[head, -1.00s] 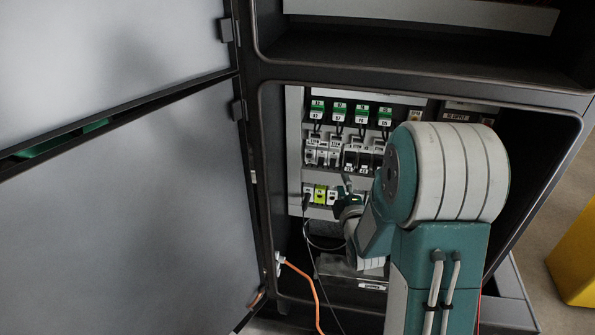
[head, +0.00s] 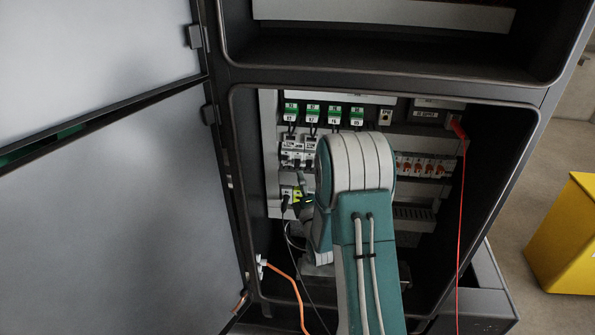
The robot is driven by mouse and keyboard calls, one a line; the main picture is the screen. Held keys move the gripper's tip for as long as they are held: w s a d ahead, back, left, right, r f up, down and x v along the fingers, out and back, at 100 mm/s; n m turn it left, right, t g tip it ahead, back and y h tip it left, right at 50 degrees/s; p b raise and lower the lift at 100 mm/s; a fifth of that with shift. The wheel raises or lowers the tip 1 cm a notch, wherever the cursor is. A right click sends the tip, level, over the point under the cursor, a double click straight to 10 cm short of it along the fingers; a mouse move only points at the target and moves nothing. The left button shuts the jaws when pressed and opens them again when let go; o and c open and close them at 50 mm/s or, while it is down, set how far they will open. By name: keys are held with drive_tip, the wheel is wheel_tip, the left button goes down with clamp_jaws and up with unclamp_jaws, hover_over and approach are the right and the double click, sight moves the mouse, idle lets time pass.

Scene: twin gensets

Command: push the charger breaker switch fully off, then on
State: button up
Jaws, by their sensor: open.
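The open cabinet holds a panel with a row of white breakers (head: 298,150) at its upper left. Another row, with orange-red toggles (head: 421,167), is to the right of my arm. I cannot tell which is the charger breaker; its label is too small to read, or my arm hides it. My gripper (head: 302,190) is small and partly hidden behind my arm. It is open, just below the left breakers, near a small green-yellow module (head: 297,194). I cannot tell whether it touches anything.
Green-labelled modules (head: 323,113) line the panel top. A red cable (head: 461,220) hangs at the right, an orange cable (head: 288,277) at lower left. A grey open door (head: 110,220) bounds the left. A yellow box (head: 565,240) stands on the floor at right.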

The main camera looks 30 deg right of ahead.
drive_tip(key=shift+x, duration=1.6)
clamp_jaws()
